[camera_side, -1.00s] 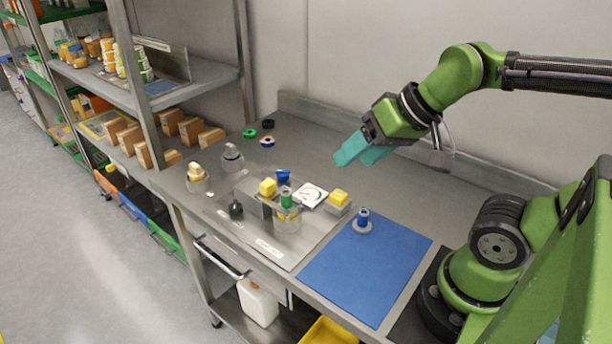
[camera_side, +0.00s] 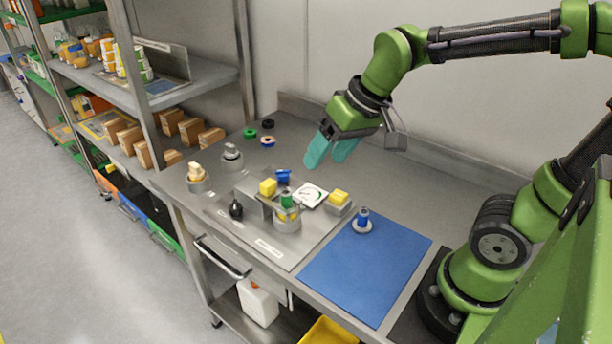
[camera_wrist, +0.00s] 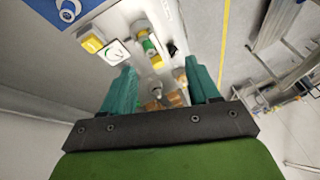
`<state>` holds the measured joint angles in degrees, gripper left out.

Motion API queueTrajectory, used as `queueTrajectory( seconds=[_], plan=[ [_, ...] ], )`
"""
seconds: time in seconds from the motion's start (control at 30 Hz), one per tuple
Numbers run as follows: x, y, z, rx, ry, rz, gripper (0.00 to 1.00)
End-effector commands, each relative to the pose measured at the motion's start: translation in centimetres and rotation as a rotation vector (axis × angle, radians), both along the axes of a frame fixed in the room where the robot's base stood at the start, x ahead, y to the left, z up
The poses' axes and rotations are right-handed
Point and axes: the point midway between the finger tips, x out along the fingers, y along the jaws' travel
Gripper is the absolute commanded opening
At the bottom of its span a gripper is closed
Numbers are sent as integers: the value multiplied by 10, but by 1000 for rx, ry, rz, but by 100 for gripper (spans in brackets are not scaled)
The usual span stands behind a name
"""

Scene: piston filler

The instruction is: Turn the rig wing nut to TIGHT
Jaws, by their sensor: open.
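The rig stands on a metal base plate (camera_side: 262,240) on the bench. A small blue part (camera_side: 283,176), which may be the wing nut, sits behind the rig beside the gauge. Any TIGHT marking is too small to read. The white gauge (camera_side: 311,195) lies between it and a yellow-topped block (camera_side: 338,198); the gauge also shows in the wrist view (camera_wrist: 116,51). A yellow knob (camera_side: 268,187) and a green-topped cylinder (camera_side: 288,203) are at the rig's middle. My gripper (camera_side: 328,160) is open and empty, above and to the right of the blue part, touching nothing.
A blue mat (camera_side: 362,265) with a blue-topped ring piece (camera_side: 363,221) lies to the right. The bench behind the rig is mostly clear.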

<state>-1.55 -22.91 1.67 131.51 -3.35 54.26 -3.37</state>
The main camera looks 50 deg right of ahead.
Motion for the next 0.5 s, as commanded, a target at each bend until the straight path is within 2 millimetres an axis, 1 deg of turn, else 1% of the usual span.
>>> queueTrajectory(
  seconds=[0.03,0.17,0.2,0.27,0.3,0.37,0.5],
  plan=[
    [18,4,-2,-32,34,59,60],
    [63,14,-6,-126,98,260,60],
    [77,18,-9,-155,116,330,60],
    [98,22,-15,-198,140,441,60],
    [112,26,-19,-224,157,519,60],
    [132,32,-28,-262,180,642,60],
    [178,43,-51,-342,220,959,60]
  ],
)
